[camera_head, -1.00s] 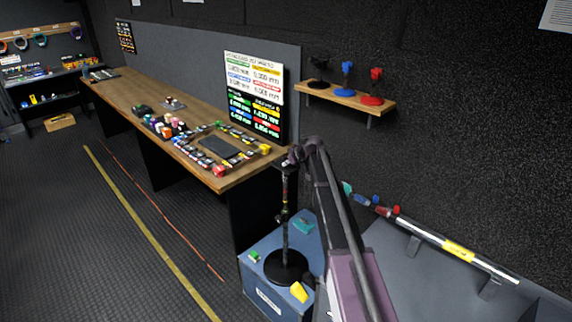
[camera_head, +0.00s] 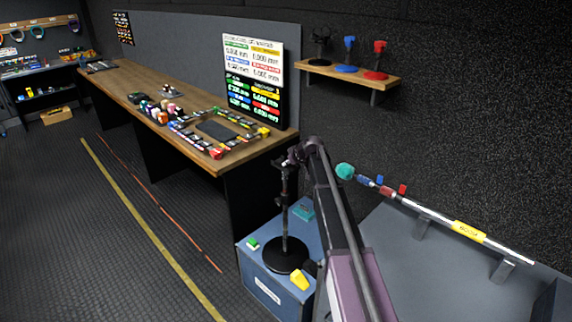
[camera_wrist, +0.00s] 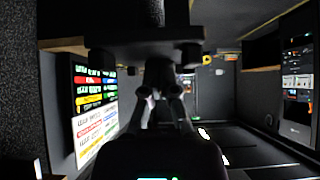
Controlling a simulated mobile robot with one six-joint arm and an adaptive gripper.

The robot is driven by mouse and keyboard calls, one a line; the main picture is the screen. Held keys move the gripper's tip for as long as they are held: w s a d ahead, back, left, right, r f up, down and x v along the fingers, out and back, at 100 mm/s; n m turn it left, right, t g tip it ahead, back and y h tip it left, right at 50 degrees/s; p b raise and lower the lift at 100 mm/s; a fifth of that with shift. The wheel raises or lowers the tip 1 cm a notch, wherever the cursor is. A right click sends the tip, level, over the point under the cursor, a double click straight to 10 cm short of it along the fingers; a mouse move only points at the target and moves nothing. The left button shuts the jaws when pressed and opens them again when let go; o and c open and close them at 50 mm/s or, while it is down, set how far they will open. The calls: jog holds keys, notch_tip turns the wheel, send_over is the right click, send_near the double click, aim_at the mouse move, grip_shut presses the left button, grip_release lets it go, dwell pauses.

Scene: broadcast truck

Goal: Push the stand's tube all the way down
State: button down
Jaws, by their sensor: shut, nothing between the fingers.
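The stand has a black round base (camera_head: 285,255) resting on a blue case, with a thin dark upright tube (camera_head: 286,205) rising from it. A small clutch or knob shows partway up the tube. My gripper (camera_head: 291,160) is at the top of the tube, pointing down over it. It looks shut with nothing held. Whether it touches the tube's top cannot be told. In the wrist view my gripper (camera_wrist: 160,95) shows dark and close up; the stand cannot be made out clearly there.
The blue case (camera_head: 265,285) also carries a yellow block (camera_head: 299,280), a green block (camera_head: 252,244) and a teal item (camera_head: 303,209). A wooden desk (camera_head: 190,120) stands to the left. A pole with a teal tip (camera_head: 345,171) lies on supports at right. Floor at left is open.

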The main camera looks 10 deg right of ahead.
notch_tip(320, 180, down, 6)
jog(key=b, duration=0.4)
jog(key=shift+r+b, duration=0.15)
jog(key=shift+b, duration=0.15)
jog(key=shift+s, duration=0.2)
jog(key=shift+r, duration=0.1)
notch_tip(320, 180, up, 4)
jog(key=p, duration=0.5)
send_over(285, 175)
jog(key=shift+s+d+r, duration=0.2)
jog(key=shift+s+d, duration=0.05)
jog(key=p+v, duration=0.6)
jog(key=v, duration=0.3)
jog(key=shift+s+d, duration=0.25)
